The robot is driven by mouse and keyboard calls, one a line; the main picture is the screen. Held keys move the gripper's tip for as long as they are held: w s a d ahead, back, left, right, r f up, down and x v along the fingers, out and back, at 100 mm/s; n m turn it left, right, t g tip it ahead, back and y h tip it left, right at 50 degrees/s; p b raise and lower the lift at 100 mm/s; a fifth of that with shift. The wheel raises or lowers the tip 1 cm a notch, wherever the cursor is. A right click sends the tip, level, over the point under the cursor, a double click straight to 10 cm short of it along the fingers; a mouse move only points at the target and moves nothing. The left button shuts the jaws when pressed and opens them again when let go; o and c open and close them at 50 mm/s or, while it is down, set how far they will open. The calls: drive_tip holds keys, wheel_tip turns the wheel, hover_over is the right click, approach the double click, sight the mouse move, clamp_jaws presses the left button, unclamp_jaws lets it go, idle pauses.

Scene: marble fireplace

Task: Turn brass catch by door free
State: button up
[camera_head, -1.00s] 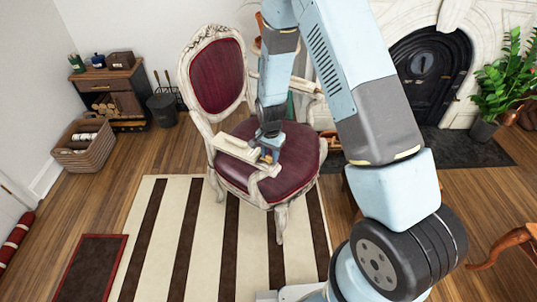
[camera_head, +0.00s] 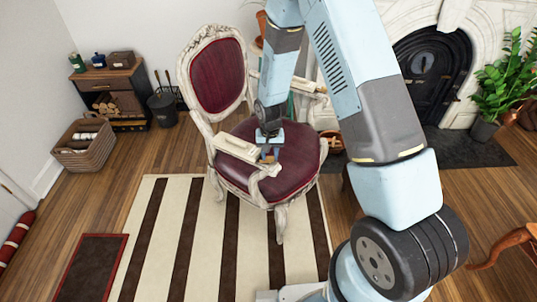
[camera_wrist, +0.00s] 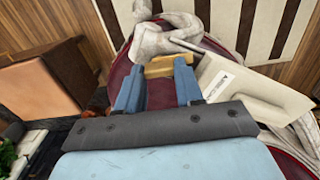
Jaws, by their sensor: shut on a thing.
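My gripper (camera_head: 268,153) is low over the front of the red chair seat, beside a cream box (camera_head: 238,147). In the wrist view its two blue fingers (camera_wrist: 158,84) are shut on a small brass-yellow piece (camera_wrist: 158,66), which looks like the brass catch. The cream box (camera_wrist: 236,88) lies just right of the fingers, with a thin grey rod at its near corner. How the brass piece joins the box is hidden. A black arched door (camera_head: 432,72) stands in the fireplace, far from my gripper.
The carved chair's armrest (camera_wrist: 152,38) curves close beyond the fingertips. Its red backrest (camera_head: 219,76) rises behind the box. A brown block-like thing (camera_wrist: 40,98) shows at the left in the wrist view.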

drive_tip(key=n, duration=0.6)
drive_tip(key=shift+w+a, duration=0.1)
drive_tip(key=shift+w, duration=0.05)
drive_tip(key=n, duration=0.5)
drive_tip(key=shift+r, duration=0.1)
drive_tip(key=shift+n, duration=0.4)
drive_tip(key=o, duration=0.8)
drive_tip(key=shift+o, duration=1.2)
wheel_tip(320, 180, up, 14)
drive_tip(key=shift+f, duration=0.25)
